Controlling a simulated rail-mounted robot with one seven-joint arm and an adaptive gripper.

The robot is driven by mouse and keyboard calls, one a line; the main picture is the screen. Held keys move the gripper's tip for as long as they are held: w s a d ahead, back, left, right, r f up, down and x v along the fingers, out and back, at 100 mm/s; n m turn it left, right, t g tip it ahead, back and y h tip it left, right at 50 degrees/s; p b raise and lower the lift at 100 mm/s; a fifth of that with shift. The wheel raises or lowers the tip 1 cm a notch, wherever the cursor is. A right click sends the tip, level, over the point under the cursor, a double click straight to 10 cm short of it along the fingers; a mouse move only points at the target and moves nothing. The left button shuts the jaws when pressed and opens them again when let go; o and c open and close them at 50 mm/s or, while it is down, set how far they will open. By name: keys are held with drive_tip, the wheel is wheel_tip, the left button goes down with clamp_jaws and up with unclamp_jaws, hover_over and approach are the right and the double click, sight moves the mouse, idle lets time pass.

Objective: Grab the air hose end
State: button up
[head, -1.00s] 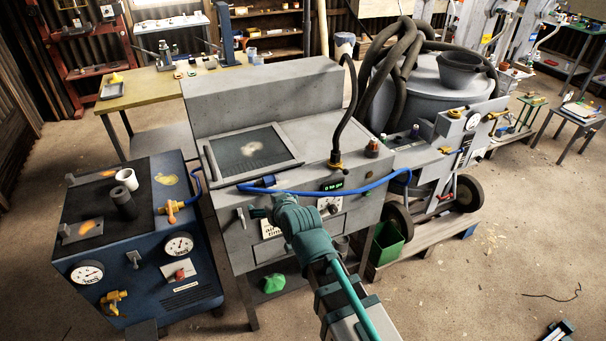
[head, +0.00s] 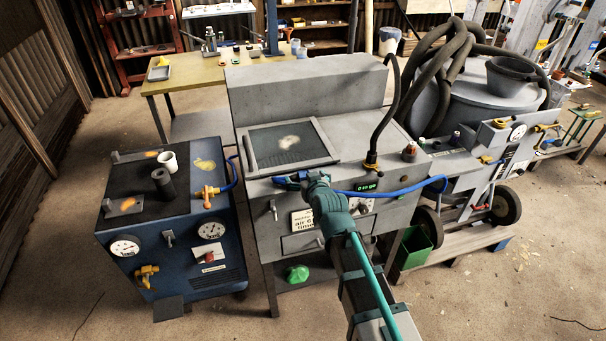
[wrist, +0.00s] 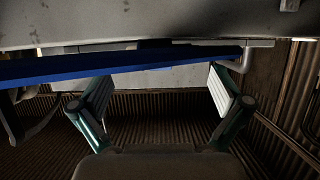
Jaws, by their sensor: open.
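The blue air hose (head: 405,190) runs along the front edge of the grey cabinet (head: 365,83). Its end (head: 284,182) lies near the cabinet's front left, below the dark mesh panel. My gripper (head: 302,180) is at the cabinet's front edge, right beside the hose end. In the wrist view, my gripper (wrist: 162,76) is open, with its two fingers spread wide. The blue hose (wrist: 60,67) crosses the picture just beyond the fingertips, with its narrower end towards the right finger. Whether a finger touches the hose cannot be told.
A blue unit with gauges (head: 172,225) stands to the left. A black curved hose (head: 383,110) rises from the cabinet top, with a dark red knob (head: 409,152) nearby. A lever (head: 273,210) and a sign are on the cabinet's front.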

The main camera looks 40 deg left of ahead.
sight(303, 175)
drive_tip(key=p+x, duration=0.1)
drive_tip(key=x, duration=0.2)
drive_tip(key=shift+w+a+f, duration=0.15)
drive_tip(key=shift+a+f, duration=0.05)
drive_tip(key=shift+c, duration=0.3)
drive_tip(key=c, duration=1.1)
drive_tip(key=shift+r, duration=0.2)
drive_tip(key=shift+c, duration=0.2)
